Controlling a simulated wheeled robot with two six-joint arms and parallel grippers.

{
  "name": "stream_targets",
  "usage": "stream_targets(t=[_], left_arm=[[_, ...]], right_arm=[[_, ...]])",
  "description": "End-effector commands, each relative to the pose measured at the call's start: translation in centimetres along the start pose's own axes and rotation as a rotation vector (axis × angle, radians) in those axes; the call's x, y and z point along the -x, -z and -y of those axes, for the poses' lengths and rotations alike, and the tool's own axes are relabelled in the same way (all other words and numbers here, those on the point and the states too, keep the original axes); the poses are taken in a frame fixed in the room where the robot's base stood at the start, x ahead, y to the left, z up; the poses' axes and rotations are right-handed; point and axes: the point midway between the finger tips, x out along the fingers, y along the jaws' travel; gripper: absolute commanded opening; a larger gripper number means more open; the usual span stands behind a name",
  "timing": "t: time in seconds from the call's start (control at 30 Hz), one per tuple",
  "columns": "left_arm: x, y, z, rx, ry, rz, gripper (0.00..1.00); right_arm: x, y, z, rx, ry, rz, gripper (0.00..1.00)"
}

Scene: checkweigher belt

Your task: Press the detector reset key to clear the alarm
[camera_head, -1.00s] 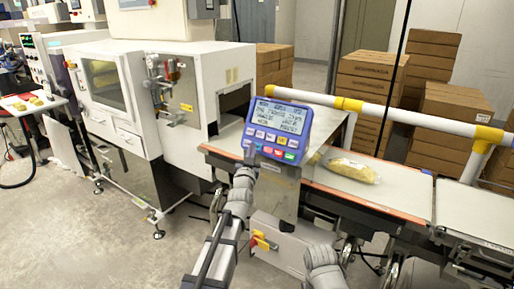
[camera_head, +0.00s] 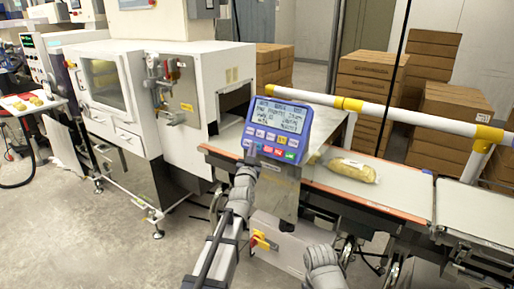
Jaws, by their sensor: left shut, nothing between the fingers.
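The blue control panel (camera_head: 274,130) stands on a metal post in front of the belt. It has a lit text screen (camera_head: 279,115) and rows of small coloured keys (camera_head: 272,146); their labels are too small to read. My left gripper (camera_head: 252,154) is shut and empty, its tip at the lower left of the panel, over or just in front of the keys. I cannot tell whether it touches a key. My right arm shows at the bottom centre, but its gripper is not visible.
A yellow bag (camera_head: 352,170) lies on the conveyor belt (camera_head: 395,195) right of the panel. A white guard rail (camera_head: 400,114) runs behind it. A white machine (camera_head: 150,90) stands at left, and cardboard boxes (camera_head: 370,85) are stacked behind. A grey box with a red-yellow switch (camera_head: 262,241) sits below.

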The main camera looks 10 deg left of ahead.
Motion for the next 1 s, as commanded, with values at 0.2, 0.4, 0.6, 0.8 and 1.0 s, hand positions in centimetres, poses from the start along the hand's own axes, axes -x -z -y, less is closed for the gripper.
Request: stream_targets(t=[0.2, 0.4, 0.6, 0.8, 1.0], left_arm=[[-0.04, -0.01, -0.04, 0.0, 0.0, 0.0, 0.0], [-0.07, -0.04, -0.07, -0.001, 0.0, 0.0, 0.0], [-0.21, -0.16, -0.17, -0.001, 0.0, 0.0, 0.0], [-0.37, -0.27, -0.29, -0.001, 0.0, 0.0, 0.0], [-0.54, -0.39, -0.41, -0.001, 0.0, 0.0, 0.0]], right_arm=[[-0.02, 0.0, 0.0, 0.0, 0.0, 0.0, 0.0], [-0.05, 0.0, 0.01, 0.0, 0.0, 0.0, 0.0], [-0.15, 0.01, 0.01, 0.0, 0.0, 0.0, 0.0], [-0.25, 0.01, 0.02, 0.0, 0.0, 0.0, 0.0], [-0.35, 0.02, 0.03, 0.0, 0.0, 0.0, 0.0]])
